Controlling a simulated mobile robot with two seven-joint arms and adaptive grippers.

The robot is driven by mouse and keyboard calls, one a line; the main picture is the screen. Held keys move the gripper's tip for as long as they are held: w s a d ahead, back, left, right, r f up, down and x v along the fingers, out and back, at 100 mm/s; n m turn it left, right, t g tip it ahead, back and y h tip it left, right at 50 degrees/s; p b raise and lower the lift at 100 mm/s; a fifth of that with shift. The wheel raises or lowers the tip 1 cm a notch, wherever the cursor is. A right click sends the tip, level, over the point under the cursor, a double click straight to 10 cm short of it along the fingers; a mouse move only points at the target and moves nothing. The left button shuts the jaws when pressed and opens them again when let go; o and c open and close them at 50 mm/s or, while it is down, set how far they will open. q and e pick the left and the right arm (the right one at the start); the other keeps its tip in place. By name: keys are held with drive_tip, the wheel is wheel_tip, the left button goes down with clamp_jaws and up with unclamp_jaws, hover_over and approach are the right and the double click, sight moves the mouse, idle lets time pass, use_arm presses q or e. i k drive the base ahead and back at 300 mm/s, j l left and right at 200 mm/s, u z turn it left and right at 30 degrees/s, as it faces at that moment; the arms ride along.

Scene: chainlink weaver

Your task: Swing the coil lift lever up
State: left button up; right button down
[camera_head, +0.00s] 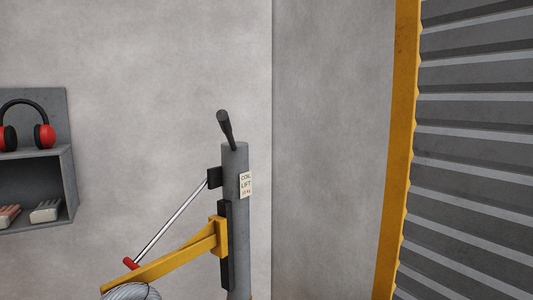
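The coil lift is a grey upright post (236,205) with a label (246,185) reading "COIL LIFT". A silver rod (170,222) with a red grip (131,263) looks like its lever. It runs from a black block (214,177) on the post's left side and slants down to the left. A short black handle (225,128) tops the post, tilted slightly. A yellow arm (165,262) reaches down-left from the post, with a grey coil (130,292) at its end, cut off by the picture's bottom edge. Neither of my grippers is in view.
A grey wall shelf (70,190) at the left holds red and black ear muffs (44,136) and gloves (45,211). A yellow frame (398,150) and grey corrugated shutter (475,150) stand at the right. The space around the post's upper part looks clear.

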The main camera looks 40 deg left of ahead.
sight(133, 265)
drive_tip(key=u, duration=1.35)
